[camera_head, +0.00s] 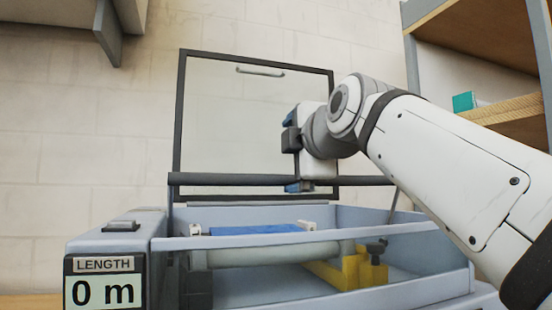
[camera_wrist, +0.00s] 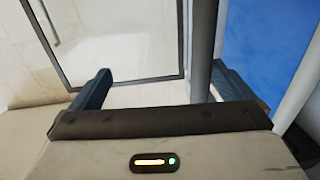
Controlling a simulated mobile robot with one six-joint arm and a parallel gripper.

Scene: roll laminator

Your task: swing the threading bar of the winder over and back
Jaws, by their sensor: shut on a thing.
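The threading bar (camera_head: 235,180) is a dark bar lying level across the winder, in front of the raised clear cover, with thin side arms going down at its ends. It also shows in the wrist view as a grey bar (camera_wrist: 203,45) between the fingers, close to the right one. My gripper (camera_head: 299,153) is at the bar, right of its middle, and is shut on it. In the wrist view the fingers of my gripper (camera_wrist: 160,88) stand either side of the bar. My wrist hides part of the bar in the head view.
The clear cover (camera_head: 245,120) with a black frame and handle stands up behind the bar. Below are a blue sheet (camera_head: 255,230), a pale roller (camera_head: 270,254) and a yellow bracket (camera_head: 350,272). The length display (camera_head: 104,292) reads 0 m. Shelves (camera_head: 490,112) stand at right.

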